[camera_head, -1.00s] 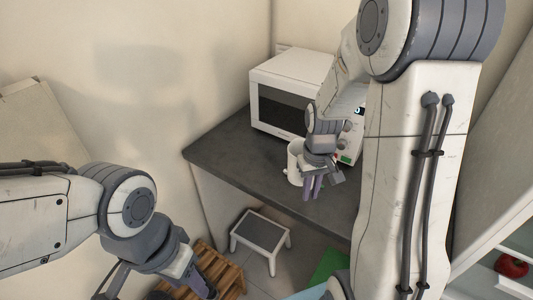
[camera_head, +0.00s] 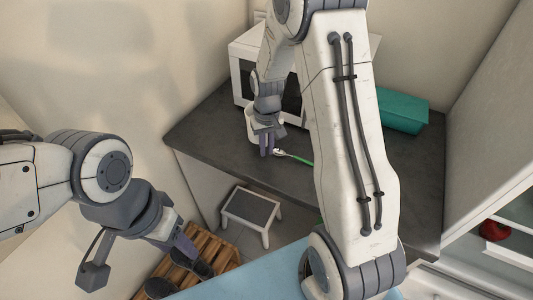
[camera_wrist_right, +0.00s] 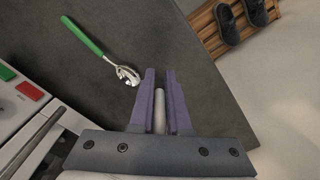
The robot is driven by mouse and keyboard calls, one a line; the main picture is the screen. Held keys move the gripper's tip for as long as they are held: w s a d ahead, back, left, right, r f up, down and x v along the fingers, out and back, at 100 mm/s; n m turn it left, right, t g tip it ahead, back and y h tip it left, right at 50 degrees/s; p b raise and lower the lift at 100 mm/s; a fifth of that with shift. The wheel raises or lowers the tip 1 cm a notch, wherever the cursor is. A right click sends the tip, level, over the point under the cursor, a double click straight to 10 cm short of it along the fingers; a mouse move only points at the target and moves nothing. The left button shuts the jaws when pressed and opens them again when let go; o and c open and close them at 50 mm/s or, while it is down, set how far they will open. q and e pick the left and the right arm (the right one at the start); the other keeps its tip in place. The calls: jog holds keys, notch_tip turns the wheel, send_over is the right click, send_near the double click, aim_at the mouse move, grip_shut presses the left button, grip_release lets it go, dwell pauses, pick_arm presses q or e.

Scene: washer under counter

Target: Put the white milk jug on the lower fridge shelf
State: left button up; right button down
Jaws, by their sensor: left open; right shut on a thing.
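The white milk jug (camera_head: 251,123) is on or just above the dark counter, in front of the microwave, partly hidden by my right gripper. My right gripper (camera_head: 267,150) is shut on it. In the right wrist view, a thin white part of the jug (camera_wrist_right: 159,108), probably its handle, sits between the purple fingers (camera_wrist_right: 160,100). The open fridge (camera_head: 512,250) shows at the right edge; only part of its inside is visible, and I cannot tell which shelf shows. My left gripper (camera_head: 142,260) is open and empty, low at the left, away from the counter.
A white microwave (camera_head: 240,72) stands at the back, largely hidden by my right arm. A green-handled spoon (camera_wrist_right: 105,50) lies beside the gripper. A teal box (camera_head: 402,110) is on the right of the counter. A step stool (camera_head: 251,208) and wooden rack with shoes (camera_head: 205,250) stand below. A red item (camera_head: 494,230) is in the fridge.

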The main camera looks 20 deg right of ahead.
aim_at(266, 164)
jog(key=shift+w+f+p, duration=0.1)
jog(key=shift+f+p, duration=0.45)
jog(key=shift+f, duration=1.55)
jog(key=shift+f, duration=0.15)
jog(key=c, duration=0.9)
grip_release()
